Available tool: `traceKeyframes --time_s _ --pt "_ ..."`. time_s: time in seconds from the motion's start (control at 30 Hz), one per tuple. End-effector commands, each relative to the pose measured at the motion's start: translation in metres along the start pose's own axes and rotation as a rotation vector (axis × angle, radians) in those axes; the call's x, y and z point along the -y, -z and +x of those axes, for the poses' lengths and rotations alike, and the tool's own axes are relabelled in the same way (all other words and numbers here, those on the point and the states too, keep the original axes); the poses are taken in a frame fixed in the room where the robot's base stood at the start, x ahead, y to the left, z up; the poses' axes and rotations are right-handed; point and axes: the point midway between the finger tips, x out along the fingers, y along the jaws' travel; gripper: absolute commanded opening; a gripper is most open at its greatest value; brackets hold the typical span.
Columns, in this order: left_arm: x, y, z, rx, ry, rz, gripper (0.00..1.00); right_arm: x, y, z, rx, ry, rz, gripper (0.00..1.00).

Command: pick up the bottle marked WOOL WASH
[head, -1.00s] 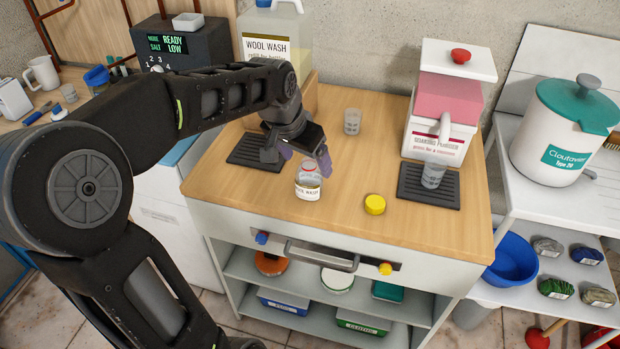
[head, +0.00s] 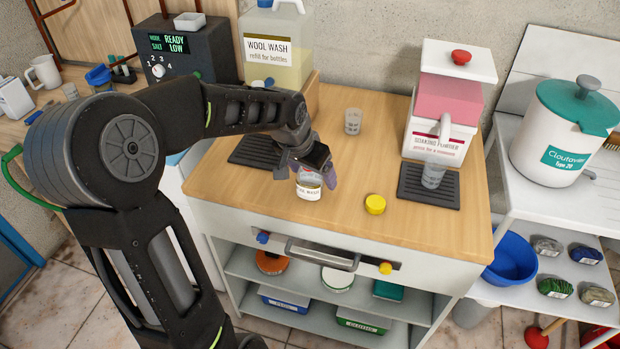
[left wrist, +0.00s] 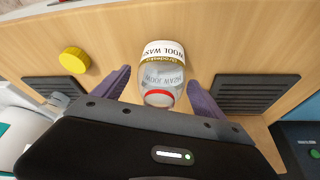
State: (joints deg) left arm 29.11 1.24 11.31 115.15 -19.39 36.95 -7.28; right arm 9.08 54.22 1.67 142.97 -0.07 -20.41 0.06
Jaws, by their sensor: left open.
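The small clear bottle with the WOOL WASH label (head: 309,190) stands on the wooden counter top near its front edge. In the left wrist view the bottle (left wrist: 161,78) lies between the two purple fingers, with a red ring at its neck. My left gripper (head: 307,178) is open around the bottle, one finger on each side, with a gap showing on each side in the wrist view. Its hand hides the bottle's top in the head view. My right gripper is not in view.
A yellow cap (head: 375,204) lies right of the bottle. A large WOOL WASH refill container (head: 275,55) and a soaking powder box (head: 440,105) stand behind. A small cup (head: 352,121) stands on the counter, and another (head: 433,176) on the right black grate (head: 415,194).

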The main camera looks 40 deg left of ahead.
Motion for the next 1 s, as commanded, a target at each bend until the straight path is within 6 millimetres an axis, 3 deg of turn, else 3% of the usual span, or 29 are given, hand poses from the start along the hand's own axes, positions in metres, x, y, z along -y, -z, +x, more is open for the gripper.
traceKeyframes --time_s 0.5,1.0 --pt "-0.0002 0.0002 -0.0005 -0.001 0.0 0.0 0.81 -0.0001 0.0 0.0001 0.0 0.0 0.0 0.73" --pt "-0.0002 0.0002 -0.0005 0.0 0.0 0.0 0.4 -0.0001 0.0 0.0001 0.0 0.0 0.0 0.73"
